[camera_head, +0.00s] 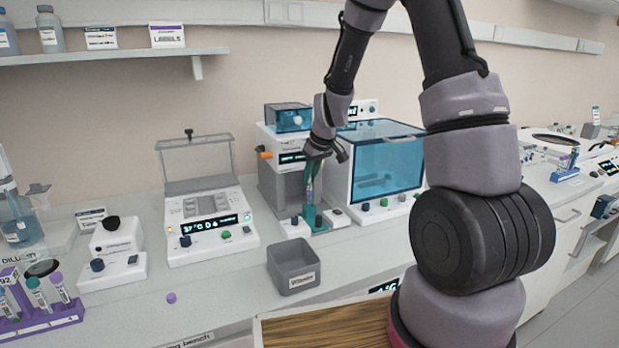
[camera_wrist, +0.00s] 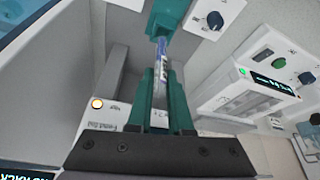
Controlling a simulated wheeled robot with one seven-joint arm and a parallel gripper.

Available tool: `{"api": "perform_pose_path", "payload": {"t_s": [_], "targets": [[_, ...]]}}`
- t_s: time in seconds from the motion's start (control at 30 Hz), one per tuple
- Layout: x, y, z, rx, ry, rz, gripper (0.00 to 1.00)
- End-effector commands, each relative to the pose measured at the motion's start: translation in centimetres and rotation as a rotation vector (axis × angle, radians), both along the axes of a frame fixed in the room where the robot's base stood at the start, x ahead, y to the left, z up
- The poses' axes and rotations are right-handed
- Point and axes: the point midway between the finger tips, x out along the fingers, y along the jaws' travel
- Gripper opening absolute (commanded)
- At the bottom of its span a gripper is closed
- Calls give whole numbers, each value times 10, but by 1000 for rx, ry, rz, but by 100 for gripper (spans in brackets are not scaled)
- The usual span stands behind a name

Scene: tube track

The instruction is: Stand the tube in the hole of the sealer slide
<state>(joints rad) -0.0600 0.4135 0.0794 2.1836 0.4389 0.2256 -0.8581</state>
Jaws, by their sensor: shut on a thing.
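My gripper (camera_head: 312,180) points down in front of the grey sealer machine (camera_head: 280,185). Its teal fingers, also in the wrist view (camera_wrist: 161,78), are shut on a slim clear tube (camera_wrist: 161,58) with dark print. The tube also shows below the fingers in the head view (camera_head: 309,193), roughly upright. The teal sealer slide (camera_head: 311,220) stands on the bench front of the machine, directly below. In the wrist view the tube's far end meets the edge of the slide (camera_wrist: 170,12). The hole is hidden, and I cannot tell whether the tip is inside it.
A blue-windowed cabinet (camera_head: 387,165) stands close on the right. A grey open bin (camera_head: 293,267) sits in front. A white device with a display (camera_head: 210,225) is on the left. A purple cap (camera_head: 171,297) lies on clear bench. A purple tube rack (camera_head: 40,318) is far left.

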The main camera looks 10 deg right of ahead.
Motion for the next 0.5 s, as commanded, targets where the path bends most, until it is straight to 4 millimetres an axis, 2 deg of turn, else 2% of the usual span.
{"api": "perform_pose_path", "payload": {"t_s": [0.5], "targets": [[0,0,-5,0,1,-1,0]]}}
